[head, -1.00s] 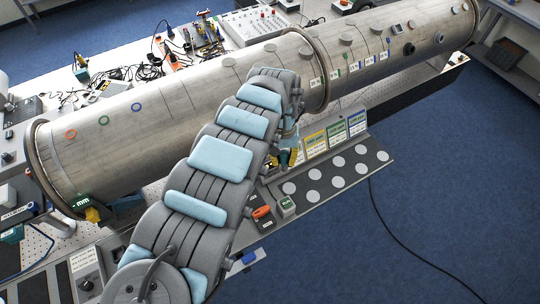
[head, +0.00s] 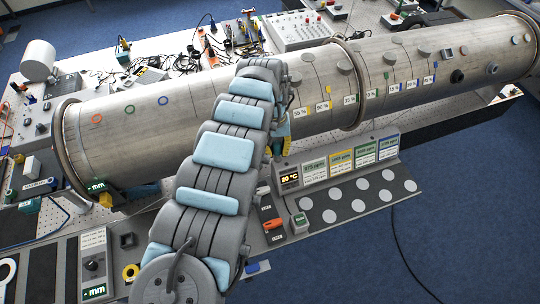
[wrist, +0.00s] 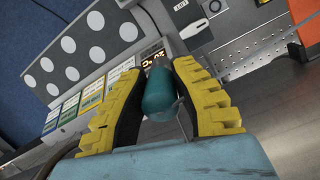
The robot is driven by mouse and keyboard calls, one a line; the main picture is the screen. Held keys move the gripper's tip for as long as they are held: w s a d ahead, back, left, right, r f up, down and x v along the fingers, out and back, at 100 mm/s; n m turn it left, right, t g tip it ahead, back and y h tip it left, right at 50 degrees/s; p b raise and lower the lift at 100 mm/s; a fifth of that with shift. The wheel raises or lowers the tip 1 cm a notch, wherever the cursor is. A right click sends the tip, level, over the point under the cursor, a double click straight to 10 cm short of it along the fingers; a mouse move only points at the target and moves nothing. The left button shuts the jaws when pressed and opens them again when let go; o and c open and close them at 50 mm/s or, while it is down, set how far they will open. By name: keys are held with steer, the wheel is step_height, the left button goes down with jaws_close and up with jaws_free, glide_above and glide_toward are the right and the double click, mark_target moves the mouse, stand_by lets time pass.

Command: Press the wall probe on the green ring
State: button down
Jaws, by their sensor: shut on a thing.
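The green ring (head: 130,110) is a small outline on the left part of the big steel pipe (head: 215,115). It sits between a red ring (head: 97,118) and a blue ring (head: 163,100). My gripper (wrist: 158,68) has yellow and black fingers, shut on a teal, rounded thing that I take for the wall probe (wrist: 160,95). In the head view my gripper (head: 279,140) is mostly hidden behind my arm, at the pipe's near side, well right of the green ring. The probe's sensing end is hard to make out.
A grey console with a 20 °C display (head: 290,180), coloured cards (head: 340,163) and several white discs (head: 358,195) stands in front of the pipe. A "- mm" display (head: 97,186) is under the pipe's left end. Cables and instruments clutter the table behind.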

steer(key=w+d, duration=0.3)
steer(key=d, duration=0.2)
steer(key=shift+w+d+n, duration=0.3)
steer(key=shift+w, duration=0.05)
steer(key=shift+d+f, duration=0.2)
steer(key=shift+f, duration=0.05)
stand_by(0.3)
steer(key=shift+f, duration=0.15)
steer(key=shift+s+f, duration=0.1)
steer(key=shift+f, duration=0.1)
stand_by(0.3)
steer(key=shift+d, duration=0.1)
steer(key=shift+s+f, duration=0.1)
steer(key=shift+f, duration=0.25)
stand_by(0.3)
steer(key=shift+d, duration=0.1)
stand_by(0.3)
